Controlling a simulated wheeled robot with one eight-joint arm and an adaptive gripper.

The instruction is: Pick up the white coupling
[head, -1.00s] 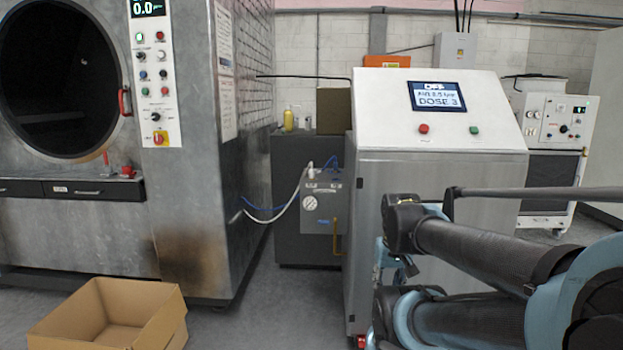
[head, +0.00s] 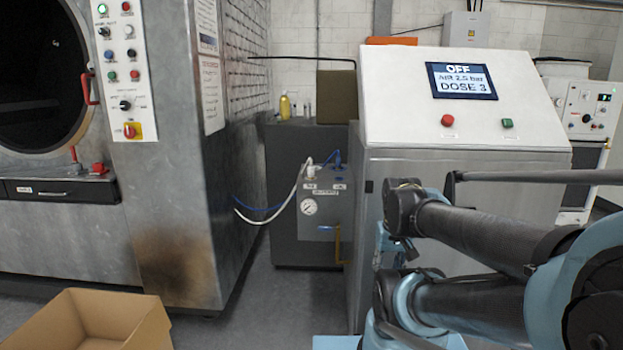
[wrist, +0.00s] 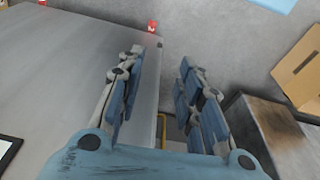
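A white coupling (head: 310,172) sits at the end of the white hose, on top of the small grey panel box in the middle of the head view. A blue hose coupling is beside it. My gripper (wrist: 155,75) shows in the wrist view with its two blue fingers apart and nothing between them. In the head view my arm is at the right, in front of the dosing console, and the gripper is apart from the coupling. The coupling is not clear in the wrist view.
The grey panel box (head: 325,212) has a gauge and a yellow handle. The console (head: 465,100) stands to its right, the large metal washer (head: 180,200) to its left. An open cardboard box (head: 95,320) lies on the floor at the lower left.

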